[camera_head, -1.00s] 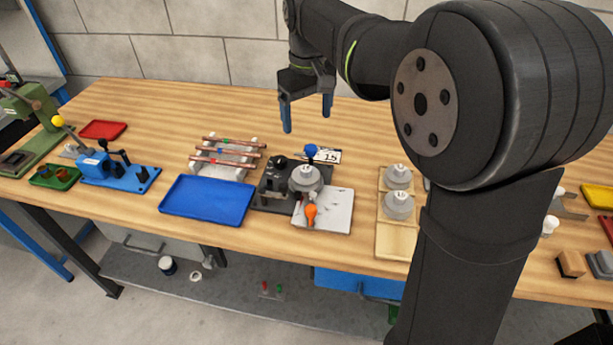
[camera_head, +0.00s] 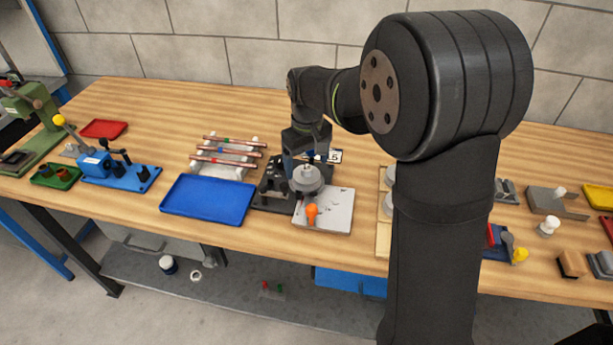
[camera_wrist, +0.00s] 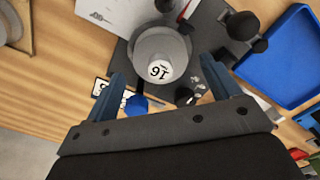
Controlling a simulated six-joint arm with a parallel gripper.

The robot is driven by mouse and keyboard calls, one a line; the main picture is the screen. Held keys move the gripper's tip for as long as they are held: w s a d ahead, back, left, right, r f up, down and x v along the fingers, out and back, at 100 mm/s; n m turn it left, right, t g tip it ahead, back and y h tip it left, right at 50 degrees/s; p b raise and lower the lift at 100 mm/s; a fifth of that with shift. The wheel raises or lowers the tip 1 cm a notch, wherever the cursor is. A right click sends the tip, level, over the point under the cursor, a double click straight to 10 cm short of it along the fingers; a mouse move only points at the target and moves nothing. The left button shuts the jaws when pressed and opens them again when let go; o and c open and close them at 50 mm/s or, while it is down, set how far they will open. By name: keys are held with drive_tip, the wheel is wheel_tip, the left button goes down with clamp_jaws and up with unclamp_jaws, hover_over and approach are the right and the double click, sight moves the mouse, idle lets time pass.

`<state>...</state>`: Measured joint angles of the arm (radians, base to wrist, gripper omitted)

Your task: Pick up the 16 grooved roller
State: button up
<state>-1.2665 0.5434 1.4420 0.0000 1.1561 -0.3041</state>
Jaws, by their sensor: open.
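The grey grooved roller (camera_head: 307,180) sits on the dark bending fixture (camera_head: 270,199). In the wrist view, the roller (camera_wrist: 161,45) has a white hub marked 16. My gripper (camera_head: 306,160) is just above and behind the roller, pointing down. In the wrist view, my gripper (camera_wrist: 170,72) is open, with one blue finger on either side of the hub and nothing held. I cannot tell how far above the roller the fingertips are.
A blue-knobbed pin (camera_wrist: 136,106) and a black knob (camera_wrist: 242,25) stand close by the roller. An orange knob (camera_head: 311,212) is in front. A blue tray (camera_head: 207,199) and copper tubes on a rack (camera_head: 222,172) lie left. More rollers stand right, partly behind my arm.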

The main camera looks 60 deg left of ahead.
sight(307, 175)
drive_tip(key=shift+a+f, duration=0.1)
drive_tip(key=shift+f, duration=1.35)
drive_tip(key=c, duration=1.2)
drive_tip(key=shift+r, duration=0.1)
